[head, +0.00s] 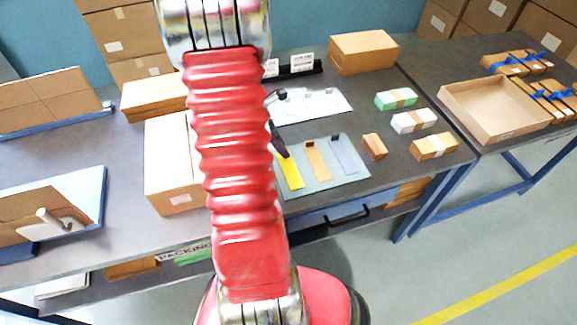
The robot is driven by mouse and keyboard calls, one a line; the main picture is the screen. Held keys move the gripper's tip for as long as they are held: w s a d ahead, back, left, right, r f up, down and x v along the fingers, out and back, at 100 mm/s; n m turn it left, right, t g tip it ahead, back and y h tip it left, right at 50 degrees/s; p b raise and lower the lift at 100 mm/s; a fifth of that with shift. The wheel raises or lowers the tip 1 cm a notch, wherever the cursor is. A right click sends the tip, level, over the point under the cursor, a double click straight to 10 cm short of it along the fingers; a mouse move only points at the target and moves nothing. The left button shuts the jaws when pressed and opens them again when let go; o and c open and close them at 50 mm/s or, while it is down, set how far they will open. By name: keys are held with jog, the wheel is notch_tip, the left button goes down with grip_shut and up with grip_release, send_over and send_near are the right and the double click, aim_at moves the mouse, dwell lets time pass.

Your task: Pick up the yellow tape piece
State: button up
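The yellow tape piece (292,174) is a bright strip lying on a pale grey-green mat (352,182) on the table, just right of my red arm. A tan strip (318,164) and a grey strip (344,156) lie beside it, each with a small dark block at its far end. My gripper (284,151) shows as a dark tip emerging from behind the arm, at or just over the far end of the yellow piece. Most of the gripper is hidden by the arm. I cannot tell whether it touches the piece or is open or shut.
A white sheet (325,104) lies behind the mat. A small brown block (374,146) and green (396,98), white (414,121) and orange (434,147) banded packs stand to the right. A tall carton (172,165) stands left of my arm. An open tray (495,110) sits on the right table.

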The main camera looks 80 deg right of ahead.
dwell(0.3)
grip_shut()
dwell(0.3)
